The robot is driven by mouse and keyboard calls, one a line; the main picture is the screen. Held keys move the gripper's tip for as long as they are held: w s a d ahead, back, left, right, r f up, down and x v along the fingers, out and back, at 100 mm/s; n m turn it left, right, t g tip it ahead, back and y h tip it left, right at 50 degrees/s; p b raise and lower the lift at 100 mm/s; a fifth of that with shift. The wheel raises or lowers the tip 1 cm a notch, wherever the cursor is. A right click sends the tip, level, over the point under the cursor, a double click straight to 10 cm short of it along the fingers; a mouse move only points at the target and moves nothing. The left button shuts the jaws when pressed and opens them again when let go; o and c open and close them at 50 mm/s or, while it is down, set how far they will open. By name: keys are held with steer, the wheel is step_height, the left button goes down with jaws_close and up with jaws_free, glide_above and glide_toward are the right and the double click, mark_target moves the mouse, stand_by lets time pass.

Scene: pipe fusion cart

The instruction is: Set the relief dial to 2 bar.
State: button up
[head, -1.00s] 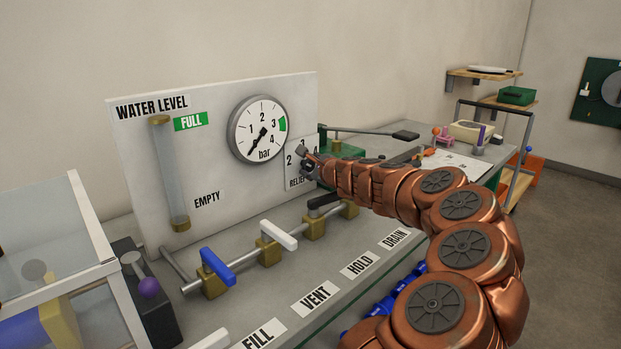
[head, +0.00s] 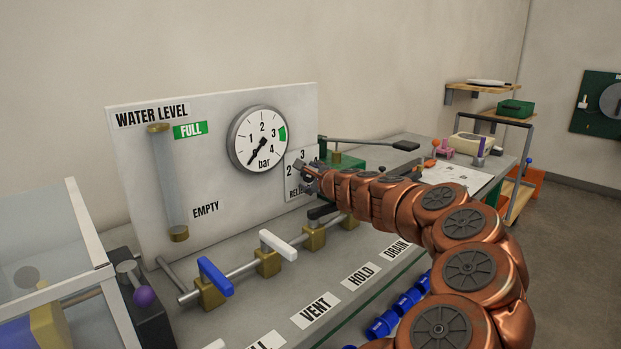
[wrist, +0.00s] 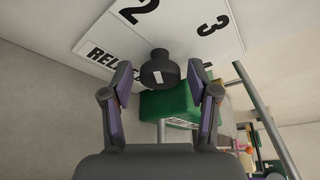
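The relief dial's black knob (wrist: 160,68) shows in the wrist view, with a white mark on its face. It stands out from a white plate printed 2, 3 and RELIEF (wrist: 105,60). My gripper (wrist: 160,78) is open, its two fingers on either side of the knob with gaps showing on both sides. In the head view my gripper (head: 311,174) is at the relief plate (head: 293,186) and hides most of the knob. Which number the mark points to, I cannot tell. The round bar gauge (head: 257,138) has its needle at the low end, below 1.
Below the panel is a pipe with a blue lever (head: 215,276), a white lever (head: 278,245) and a dark lever. A green block with a long handle (head: 370,143) stands just beyond my gripper.

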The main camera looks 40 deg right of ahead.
steer(key=shift+r, duration=0.15)
step_height(320, 180, up, 8)
steer(key=shift+s+d+r, duration=0.1)
steer(key=shift+d+r, duration=0.05)
steer(key=shift+r, duration=0.75)
stand_by(0.5)
